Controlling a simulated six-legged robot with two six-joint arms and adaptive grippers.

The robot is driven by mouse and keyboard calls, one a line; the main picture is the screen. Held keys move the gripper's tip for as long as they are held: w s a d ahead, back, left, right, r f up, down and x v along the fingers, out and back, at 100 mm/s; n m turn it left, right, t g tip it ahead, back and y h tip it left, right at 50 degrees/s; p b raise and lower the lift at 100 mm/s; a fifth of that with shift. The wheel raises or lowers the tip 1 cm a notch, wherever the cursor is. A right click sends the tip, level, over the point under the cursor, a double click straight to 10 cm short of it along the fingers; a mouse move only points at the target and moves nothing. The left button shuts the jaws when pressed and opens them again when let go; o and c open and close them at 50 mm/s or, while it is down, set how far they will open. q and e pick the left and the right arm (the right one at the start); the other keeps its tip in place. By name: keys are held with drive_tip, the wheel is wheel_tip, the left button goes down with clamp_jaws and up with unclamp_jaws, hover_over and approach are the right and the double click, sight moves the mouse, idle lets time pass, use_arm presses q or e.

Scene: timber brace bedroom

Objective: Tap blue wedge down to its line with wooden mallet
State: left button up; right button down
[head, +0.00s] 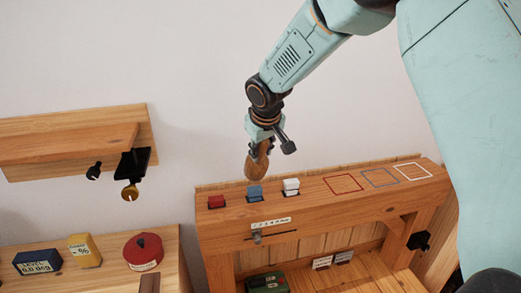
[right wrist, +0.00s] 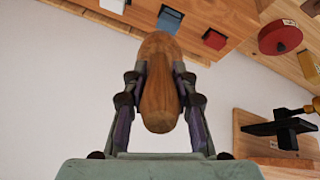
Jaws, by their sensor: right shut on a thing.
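The blue wedge (head: 255,191) stands in the top of a timber beam (head: 325,207), between a red wedge (head: 216,202) and a white wedge (head: 291,186). Its line cannot be made out. My right gripper (head: 260,139) is shut on the wooden mallet (head: 257,161), whose rounded wood hangs just above the blue wedge in the head view. Whether they touch is not clear. In the right wrist view the mallet (right wrist: 158,85) sits between both fingers, and the blue wedge (right wrist: 169,19) shows beyond it. My left gripper is not in view.
Red (head: 343,183), blue (head: 381,177) and white (head: 412,171) square outlines lie bare on the beam's right part. A shelf with a clamp (head: 132,170) is at left.

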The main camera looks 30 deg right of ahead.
sight(260, 169)
drive_tip(key=shift+d, duration=0.1)
drive_tip(key=shift+f, duration=0.1)
drive_tip(key=f+b, duration=0.2)
drive_tip(key=f, duration=0.1)
drive_tip(key=f+b, duration=0.1)
drive_tip(key=b, duration=0.1)
drive_tip(key=shift+a+f, duration=0.35)
drive_tip(key=shift+d+f, duration=0.1)
drive_tip(key=shift+f, duration=0.05)
drive_tip(key=shift+w+d+r+p, duration=0.15)
drive_tip(key=shift+r+p, duration=0.15)
drive_tip(key=shift+r, duration=0.2)
drive_tip(key=r+p, duration=0.3)
drive_tip(key=r, duration=0.1)
drive_tip(key=shift+a+r, duration=0.1)
drive_tip(key=shift+a, duration=0.1)
drive_tip(key=shift+d, duration=0.1)
